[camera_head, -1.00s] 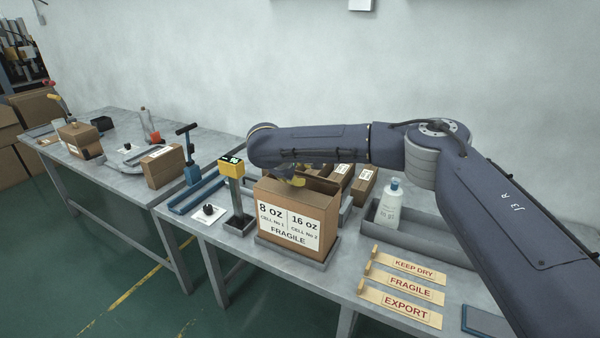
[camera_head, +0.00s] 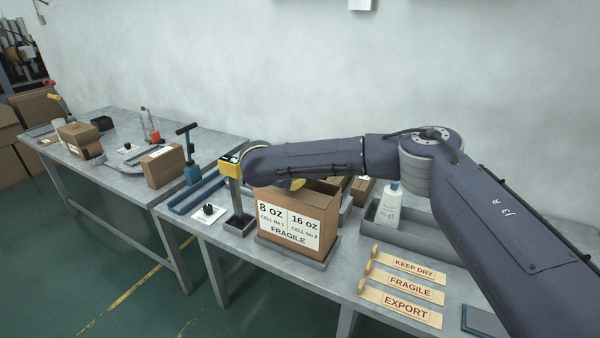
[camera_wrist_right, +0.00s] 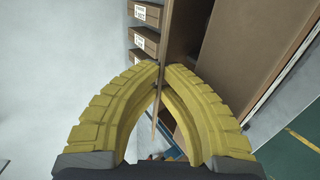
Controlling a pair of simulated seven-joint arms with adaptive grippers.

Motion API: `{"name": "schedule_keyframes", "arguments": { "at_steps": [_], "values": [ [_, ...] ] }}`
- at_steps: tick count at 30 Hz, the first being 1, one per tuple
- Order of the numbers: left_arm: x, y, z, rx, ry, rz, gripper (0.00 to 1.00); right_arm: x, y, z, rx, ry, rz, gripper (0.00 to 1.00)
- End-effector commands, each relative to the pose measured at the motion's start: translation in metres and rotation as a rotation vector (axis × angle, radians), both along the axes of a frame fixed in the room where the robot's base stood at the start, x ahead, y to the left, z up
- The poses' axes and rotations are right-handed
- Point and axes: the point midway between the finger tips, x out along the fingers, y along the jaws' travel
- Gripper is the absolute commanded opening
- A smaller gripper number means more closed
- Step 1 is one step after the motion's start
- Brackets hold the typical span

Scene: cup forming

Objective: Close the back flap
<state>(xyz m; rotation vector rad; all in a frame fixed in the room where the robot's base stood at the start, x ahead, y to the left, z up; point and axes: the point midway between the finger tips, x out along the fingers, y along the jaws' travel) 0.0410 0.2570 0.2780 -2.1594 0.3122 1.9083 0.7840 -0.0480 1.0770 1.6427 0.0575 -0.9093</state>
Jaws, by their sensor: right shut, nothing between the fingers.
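The brown carton (camera_head: 325,215) with a white "8 oz / 16 oz FRAGILE" label stands upright on a grey base on the bench. Its top looks open at the right side. My right forearm crosses above and behind it, hiding much of its back edge. My right gripper (camera_head: 297,184) shows only as a bit of yellow finger at the carton's top. In the right wrist view the yellow fingers (camera_wrist_right: 160,68) meet at their tips, shut and empty, beside a brown cardboard panel (camera_wrist_right: 182,28). This may be the back flap; its exact angle and any contact are unclear. My left gripper is not in view.
A yellow-topped post (camera_head: 234,180) stands left of the carton. Small labelled boxes (camera_head: 362,188) stand behind it. A white bottle (camera_head: 388,206) sits in a grey tray to the right. Wooden label plates (camera_head: 404,283) lie on the front right of the bench.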

Motion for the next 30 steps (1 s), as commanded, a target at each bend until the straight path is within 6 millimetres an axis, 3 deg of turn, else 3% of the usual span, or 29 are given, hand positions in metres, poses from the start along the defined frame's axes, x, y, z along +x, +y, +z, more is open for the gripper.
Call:
{"name": "schedule_keyframes", "arguments": {
  "at_steps": [14,21,30],
  "values": [
    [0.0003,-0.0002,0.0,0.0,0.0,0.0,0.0,-0.0026,0.0016,-0.0042,-0.05,-0.086,0.0,0.0],
    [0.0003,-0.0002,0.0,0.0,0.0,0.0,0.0,-0.0028,0.0017,-0.0046,-0.049,-0.085,0.0,0.25],
    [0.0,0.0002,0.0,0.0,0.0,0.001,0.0,-0.0035,0.0022,-0.0065,-0.049,-0.08,0.001,0.25]
  ]
}}
